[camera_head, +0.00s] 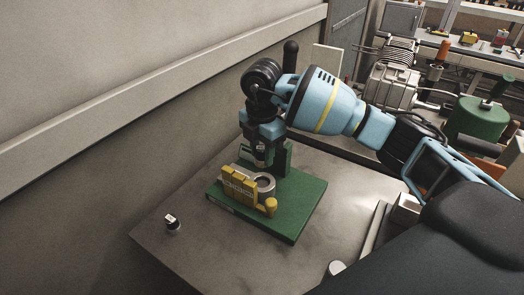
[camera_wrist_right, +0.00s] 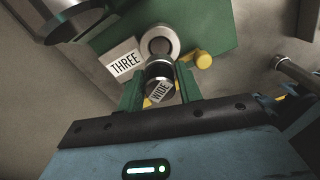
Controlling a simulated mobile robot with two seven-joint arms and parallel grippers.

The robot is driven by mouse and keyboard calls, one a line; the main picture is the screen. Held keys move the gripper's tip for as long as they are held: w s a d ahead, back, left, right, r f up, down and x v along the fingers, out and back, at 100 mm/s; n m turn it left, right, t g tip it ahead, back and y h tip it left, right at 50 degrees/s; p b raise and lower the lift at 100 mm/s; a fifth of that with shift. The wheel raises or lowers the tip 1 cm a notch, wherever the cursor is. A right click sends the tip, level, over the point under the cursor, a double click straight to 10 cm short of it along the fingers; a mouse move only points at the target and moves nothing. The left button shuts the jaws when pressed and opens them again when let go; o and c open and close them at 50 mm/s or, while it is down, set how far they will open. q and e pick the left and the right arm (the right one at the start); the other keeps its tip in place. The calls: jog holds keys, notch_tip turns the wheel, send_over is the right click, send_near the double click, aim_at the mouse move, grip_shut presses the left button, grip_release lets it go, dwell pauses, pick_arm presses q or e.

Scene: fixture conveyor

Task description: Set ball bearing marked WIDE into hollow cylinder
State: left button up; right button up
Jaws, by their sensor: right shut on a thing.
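My right gripper (camera_head: 262,155) points down over the green fixture board (camera_head: 295,215). In the right wrist view its green fingers (camera_wrist_right: 160,80) are shut on the ball bearing (camera_wrist_right: 159,69), a dark, shiny piece with a white label reading WIDE. The hollow cylinder (camera_head: 265,182) is a grey metal ring standing on the board; it also shows in the wrist view (camera_wrist_right: 174,38), just beyond the bearing. The bearing appears above and beside the cylinder's opening; the exact gap is hard to tell. My left gripper is not in view.
A small dark piece with a white label (camera_head: 172,222) stands on the table left of the board. The table (camera_head: 200,260) is clear in front.

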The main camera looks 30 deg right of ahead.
aim_at(262, 165)
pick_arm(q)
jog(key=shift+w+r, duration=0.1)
pick_arm(e)
jog(key=shift+r+p, duration=0.2)
jog(key=shift+p, duration=0.15)
notch_tip(262, 165, down, 2)
jog(key=shift+f, duration=0.15)
jog(key=shift+f+b, duration=0.3)
jog(key=shift+f, duration=1.15)
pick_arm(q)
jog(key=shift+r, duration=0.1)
